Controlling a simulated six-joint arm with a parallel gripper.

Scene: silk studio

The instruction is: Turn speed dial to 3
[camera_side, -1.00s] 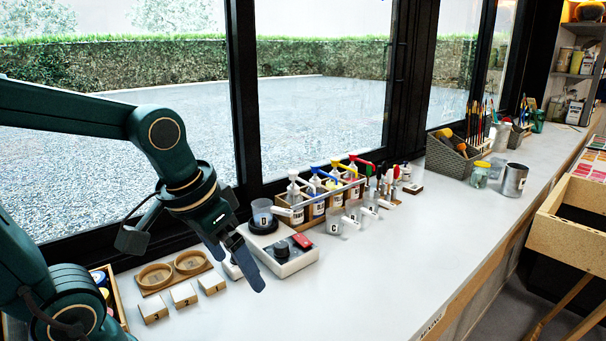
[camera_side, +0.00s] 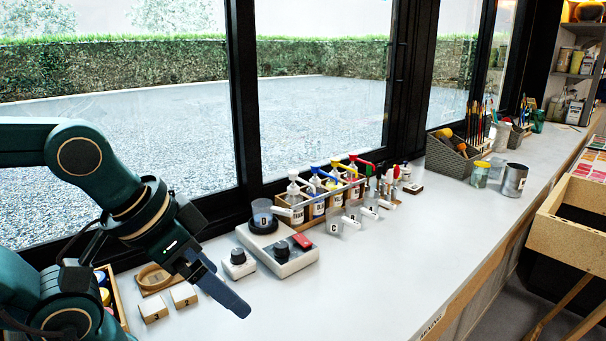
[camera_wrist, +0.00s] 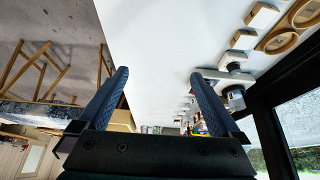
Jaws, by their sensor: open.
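A white device (camera_side: 292,264) with a black knob (camera_side: 282,252) and a red switch (camera_side: 302,241) sits on the counter in the side view. A clear cup (camera_side: 263,208) stands on its dark round plate. A small white box with a black dial (camera_side: 238,257) sits just left of it. I cannot tell which knob is the speed dial, and no scale marks are readable. My gripper (camera_side: 236,305) is in front and left of the small box, apart from it. In the wrist view my gripper (camera_wrist: 162,82) is open, with nothing between its fingers.
Pump bottles in a wooden rack (camera_side: 309,216) and labelled cups (camera_side: 335,226) stand to the right. The counter's front (camera_side: 370,285) is clear.

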